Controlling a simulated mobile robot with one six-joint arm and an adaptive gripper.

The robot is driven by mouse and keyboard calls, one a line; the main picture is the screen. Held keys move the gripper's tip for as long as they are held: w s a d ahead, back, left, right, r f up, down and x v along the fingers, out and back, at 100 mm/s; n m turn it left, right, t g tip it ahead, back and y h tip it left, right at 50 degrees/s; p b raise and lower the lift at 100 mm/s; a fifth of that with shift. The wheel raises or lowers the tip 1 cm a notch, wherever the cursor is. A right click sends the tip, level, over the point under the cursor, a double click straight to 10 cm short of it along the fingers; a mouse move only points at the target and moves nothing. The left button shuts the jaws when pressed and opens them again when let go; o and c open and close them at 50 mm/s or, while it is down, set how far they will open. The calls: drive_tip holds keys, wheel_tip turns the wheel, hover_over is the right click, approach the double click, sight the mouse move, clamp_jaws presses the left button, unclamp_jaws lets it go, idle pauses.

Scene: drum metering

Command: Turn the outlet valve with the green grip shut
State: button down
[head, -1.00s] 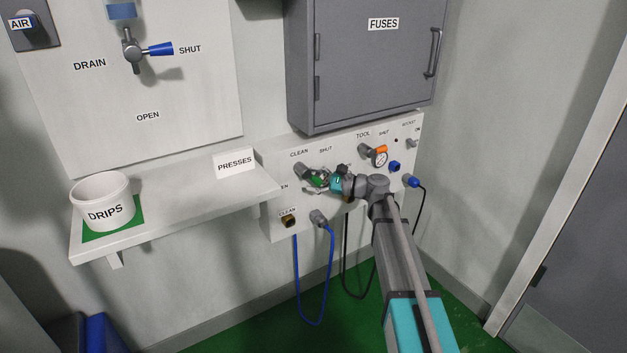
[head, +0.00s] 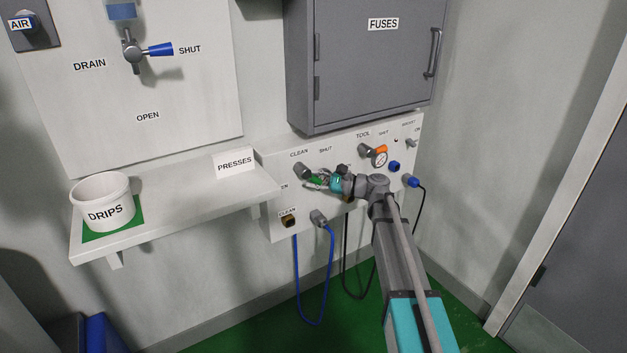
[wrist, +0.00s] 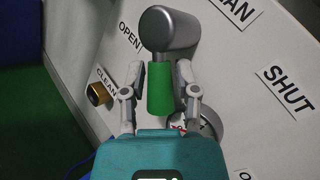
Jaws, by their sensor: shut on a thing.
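The outlet valve (head: 301,171) is on the white panel under the fuse box, beneath the word CLEAN. Its green grip (head: 316,181) points right and a little down from the grey hub, below the SHUT label (head: 325,150). In the wrist view the green grip (wrist: 160,90) hangs below the grey hub (wrist: 170,30), with an OPEN label (wrist: 130,35) to the left and a SHUT label (wrist: 285,92) to the right. My gripper (wrist: 160,92) has one finger on each side of the grip and is shut on it. My gripper (head: 318,182) partly hides the grip in the head view.
A blue hose (head: 330,270) hangs below. A shelf (head: 175,200) with the DRIPS tub (head: 104,203) is at the left. The fuse box (head: 365,60) overhangs the panel.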

drive_tip(key=shift+r+n+h+p, duration=0.25)
drive_tip(key=shift+n+h+p, duration=0.05)
drive_tip(key=shift+p, duration=0.3)
drive_tip(key=shift+w+d+r+n+h+p, duration=0.15)
drive_tip(key=shift+r+n+h+p, duration=0.15)
drive_tip(key=shift+p, duration=0.5)
drive_tip(key=n+h+p, duration=0.1)
drive_tip(key=p, duration=0.1)
drive_tip(key=r+n+h+p, duration=0.1)
drive_tip(key=p, duration=0.1)
drive_tip(key=shift+d, duration=0.2)
drive_tip(key=h+p, duration=0.1)
drive_tip(key=n+h+p, duration=0.1)
drive_tip(key=p, duration=0.1)
drive_tip(key=shift+w+d+r+n+p, duration=0.1)
drive_tip(key=shift+r+n+p, duration=0.2)
drive_tip(key=shift+r, duration=0.05)
drive_tip(key=shift+r+n+t+h+p, duration=0.1)
drive_tip(key=shift+n+t+h+p, duration=0.25)
drive_tip(key=shift+h+p, duration=0.35)
drive_tip(key=shift+c, duration=1.8)
unclamp_jaws()
